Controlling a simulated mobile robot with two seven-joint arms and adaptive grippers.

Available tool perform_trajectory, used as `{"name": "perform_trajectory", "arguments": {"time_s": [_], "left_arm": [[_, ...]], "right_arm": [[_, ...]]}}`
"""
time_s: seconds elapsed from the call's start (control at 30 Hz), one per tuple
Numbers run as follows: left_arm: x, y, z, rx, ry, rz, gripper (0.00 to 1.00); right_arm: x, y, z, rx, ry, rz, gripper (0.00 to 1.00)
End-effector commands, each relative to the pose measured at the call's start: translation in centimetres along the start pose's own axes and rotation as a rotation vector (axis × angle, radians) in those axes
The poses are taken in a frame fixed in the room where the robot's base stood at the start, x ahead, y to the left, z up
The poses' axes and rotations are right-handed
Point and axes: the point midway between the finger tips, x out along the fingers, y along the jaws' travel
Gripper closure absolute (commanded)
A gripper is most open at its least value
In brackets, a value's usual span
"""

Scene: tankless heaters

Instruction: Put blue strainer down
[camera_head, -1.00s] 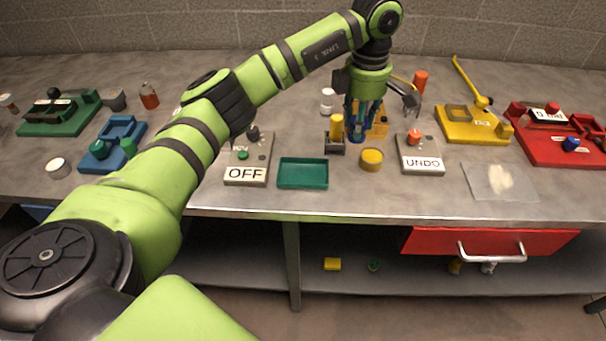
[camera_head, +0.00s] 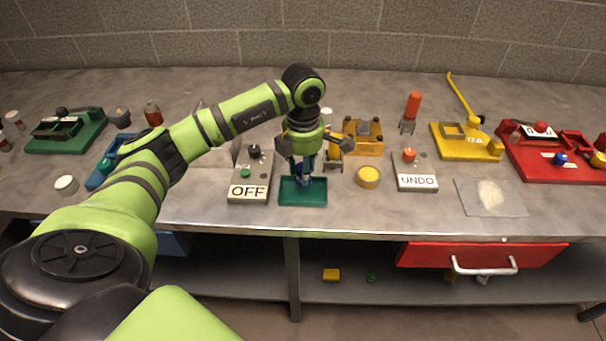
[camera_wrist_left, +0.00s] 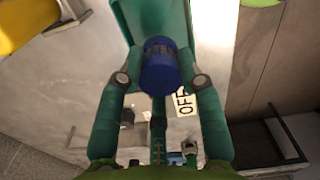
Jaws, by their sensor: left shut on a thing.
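My left gripper (camera_head: 303,177) is over the green tray (camera_head: 286,198), near the front edge of the bench. It is shut on the blue strainer, a short blue cylinder (camera_wrist_left: 160,66) that shows between the two fingers in the wrist view. In the head view the fingers mostly hide the strainer. The tray also shows behind the strainer in the wrist view (camera_wrist_left: 128,14). I cannot tell whether the strainer touches the tray floor. My right gripper is not in view.
The OFF box (camera_head: 249,190) stands close to the tray's left. A yellow round piece (camera_head: 368,177) and the UNDO box (camera_head: 415,180) are to its right. A yellow-orange fixture (camera_head: 363,140) stands behind. A red drawer (camera_head: 430,255) is under the bench front.

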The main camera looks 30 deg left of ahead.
Motion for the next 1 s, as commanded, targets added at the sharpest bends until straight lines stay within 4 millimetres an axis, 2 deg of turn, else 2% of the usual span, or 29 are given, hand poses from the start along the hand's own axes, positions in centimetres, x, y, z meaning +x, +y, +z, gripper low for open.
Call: {"name": "perform_trajectory", "arguments": {"time_s": [0.3,0.67,0.7,0.73,0.77,1.0], "left_arm": [[3.7,-0.1,-0.1,0.001,0.001,-0.002,1.0],[4.4,0.0,-0.1,0.002,0.0,0.0,1.0],[4.4,0.0,-0.1,0.001,0.001,0.0,0.59],[4.3,0.0,-0.1,0.001,0.001,0.0,0.47],[4.3,0.0,-0.1,0.001,0.001,0.0,0.4],[4.3,0.0,-0.1,0.001,0.001,-0.001,0.4]], "right_arm": [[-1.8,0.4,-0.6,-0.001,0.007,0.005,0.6],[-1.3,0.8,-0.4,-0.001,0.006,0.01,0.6],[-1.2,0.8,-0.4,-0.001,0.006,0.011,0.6],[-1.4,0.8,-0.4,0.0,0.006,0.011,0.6],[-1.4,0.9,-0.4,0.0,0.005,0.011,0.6],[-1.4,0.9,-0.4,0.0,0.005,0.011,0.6]]}}
